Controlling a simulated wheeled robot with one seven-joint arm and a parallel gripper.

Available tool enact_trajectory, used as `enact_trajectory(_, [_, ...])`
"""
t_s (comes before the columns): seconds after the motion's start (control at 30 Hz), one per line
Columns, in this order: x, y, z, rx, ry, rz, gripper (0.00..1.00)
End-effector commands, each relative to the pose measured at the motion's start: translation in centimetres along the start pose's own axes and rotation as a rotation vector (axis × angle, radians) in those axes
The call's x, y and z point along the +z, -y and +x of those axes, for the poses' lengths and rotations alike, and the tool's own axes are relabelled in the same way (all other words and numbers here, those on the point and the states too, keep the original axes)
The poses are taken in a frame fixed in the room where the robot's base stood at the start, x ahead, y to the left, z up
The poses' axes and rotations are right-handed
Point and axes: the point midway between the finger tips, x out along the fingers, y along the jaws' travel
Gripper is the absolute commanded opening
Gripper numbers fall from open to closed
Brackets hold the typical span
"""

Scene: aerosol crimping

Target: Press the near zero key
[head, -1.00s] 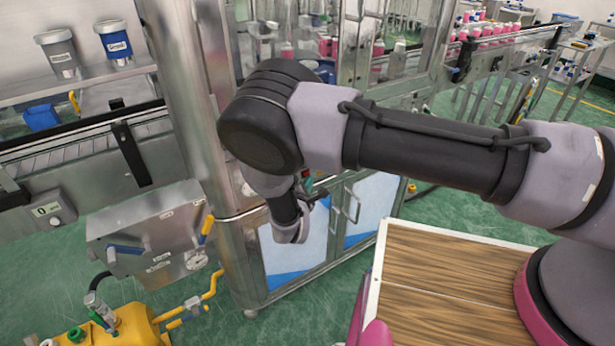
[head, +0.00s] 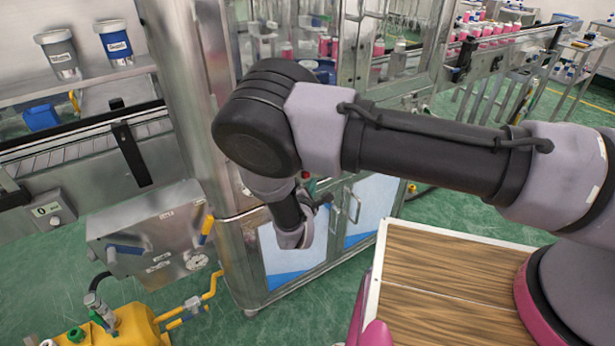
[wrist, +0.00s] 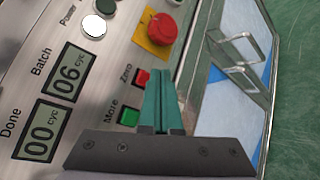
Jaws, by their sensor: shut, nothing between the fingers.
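The red key (wrist: 141,78) labelled Zero sits on a steel control panel (wrist: 107,62) in the wrist view. A green key (wrist: 128,116) labelled More sits below it. My gripper (wrist: 159,73) has its two teal fingers together, with nothing between them. In the wrist view the fingertips show just right of the red key; a gap to the panel cannot be judged. In the head view the panel face and the fingers are hidden behind my arm.
Also on the panel are a red mushroom button (wrist: 161,28) on a yellow plate, a white button (wrist: 95,26), a Batch display (wrist: 68,77) reading 06 and a Done display (wrist: 39,134) reading 00. Cabinet doors (head: 374,207) stand below the machine.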

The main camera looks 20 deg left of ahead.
Motion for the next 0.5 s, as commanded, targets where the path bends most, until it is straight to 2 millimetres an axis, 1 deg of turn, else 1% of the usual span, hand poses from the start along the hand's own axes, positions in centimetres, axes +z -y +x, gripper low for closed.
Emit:
enact_trajectory(0.3, [1.6,1.6,-2.2,0.0,-0.001,-0.003,0.0])
enact_trajectory(0.5, [2.3,2.3,-3.2,0.0,-0.001,-0.002,0.0])
